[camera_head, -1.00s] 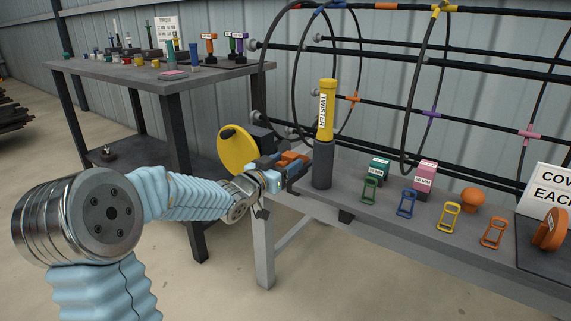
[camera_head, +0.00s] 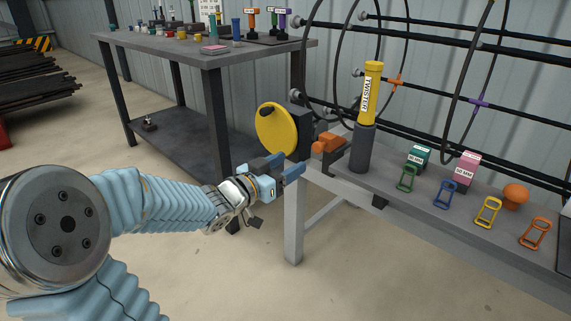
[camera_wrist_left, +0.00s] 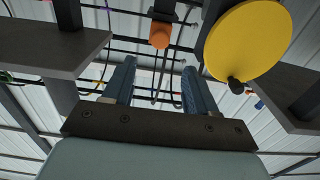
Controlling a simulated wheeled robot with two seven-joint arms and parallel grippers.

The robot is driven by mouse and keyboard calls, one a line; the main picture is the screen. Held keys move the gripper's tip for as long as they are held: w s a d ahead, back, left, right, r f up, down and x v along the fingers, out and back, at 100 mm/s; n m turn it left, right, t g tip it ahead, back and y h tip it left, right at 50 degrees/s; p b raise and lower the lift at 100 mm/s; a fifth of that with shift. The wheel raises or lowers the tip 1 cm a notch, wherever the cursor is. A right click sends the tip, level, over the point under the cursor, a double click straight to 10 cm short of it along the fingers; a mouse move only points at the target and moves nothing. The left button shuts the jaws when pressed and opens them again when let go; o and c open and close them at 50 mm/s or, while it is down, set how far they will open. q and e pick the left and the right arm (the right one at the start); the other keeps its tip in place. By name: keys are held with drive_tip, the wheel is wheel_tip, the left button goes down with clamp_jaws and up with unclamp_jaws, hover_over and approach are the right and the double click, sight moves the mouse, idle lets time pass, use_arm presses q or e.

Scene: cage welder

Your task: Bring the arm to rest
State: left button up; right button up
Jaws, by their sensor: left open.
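My left gripper (camera_head: 282,167) is open and empty, at the left end of the grey workbench (camera_head: 400,203). In the left wrist view its two blue fingers (camera_wrist_left: 158,88) stand apart with nothing between them. A yellow disc with a black knob (camera_head: 277,129) is just behind the gripper in the head view; it shows at the upper right in the left wrist view (camera_wrist_left: 248,40). An orange handle (camera_head: 328,142) is right of the fingers and apart from them; an orange end shows in the left wrist view (camera_wrist_left: 160,36). My right gripper is not in view.
A yellow TWISTER tool (camera_head: 371,90) stands in a dark holder on the workbench. Several coloured clips, labelled boxes and an orange knob (camera_head: 515,194) lie to its right. A dark table (camera_head: 170,48) stands behind left. Wire cage rings rise behind the workbench. The floor front centre is clear.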

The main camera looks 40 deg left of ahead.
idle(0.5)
use_arm(q)
drive_tip(key=w+d+f+n+g+h+p, duration=0.1)
drive_tip(key=d+f+g+p, duration=0.2)
drive_tip(key=d+f, duration=0.35)
drive_tip(key=d+f+n+g+p, duration=0.1)
drive_tip(key=d+f+g+p, duration=0.15)
drive_tip(key=f, duration=0.65)
drive_tip(key=w+d+f+n+g+h+p, duration=0.1)
drive_tip(key=d+f+g+p, duration=0.25)
drive_tip(key=d+f, duration=0.35)
drive_tip(key=s+d+f+g+p, duration=0.1)
drive_tip(key=s+d+f+g, duration=0.3)
drive_tip(key=s, duration=0.4)
drive_tip(key=s+d+f+g+p, duration=0.2)
drive_tip(key=s+d+f+g, duration=0.2)
drive_tip(key=s+d+f, duration=0.3)
drive_tip(key=shift+s+d+f+h, duration=0.3)
drive_tip(key=shift+s+f+h, duration=0.1)
drive_tip(key=shift+s+f, duration=0.45)
